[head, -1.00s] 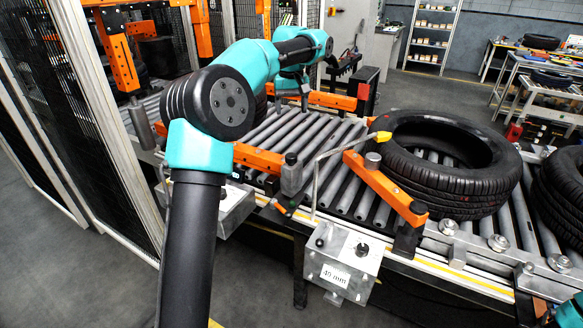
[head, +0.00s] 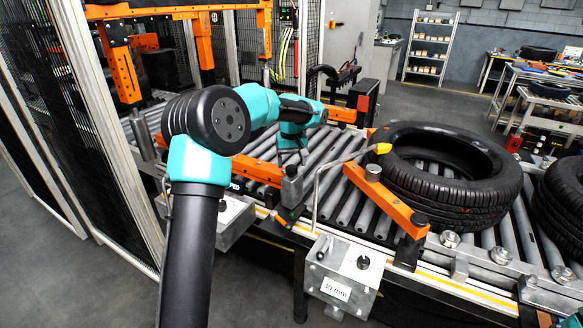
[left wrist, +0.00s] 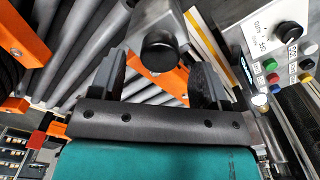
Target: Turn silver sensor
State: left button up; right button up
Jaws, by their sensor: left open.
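The silver sensor (head: 292,189) is a small metal block with a black round knob on top, at the left orange bar on the conveyor's near side. In the left wrist view the sensor (left wrist: 152,17) is at the top centre, its black knob facing the camera. My left gripper (head: 291,158) points down just above and behind it. In the wrist view the left gripper (left wrist: 160,78) is open, with a dark finger on each side of the knob. Whether either finger touches it cannot be told.
A large black tyre (head: 455,205) lies on the rollers to the right, beside another orange bar (head: 385,199) with a silver cylinder. A labelled metal box (head: 337,265) hangs in front.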

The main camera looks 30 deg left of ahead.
pick_arm(q)
jog(key=shift+f, duration=1.25)
jog(key=shift+c, duration=0.4)
jog(key=c, duration=0.9)
jog(key=shift+o, duration=0.2)
jog(key=shift+m, duration=0.6)
jog(key=o, duration=0.9)
jog(key=shift+o, duration=0.2)
jog(key=shift+r, duration=0.15)
notch_tip(320, 180, up, 17)
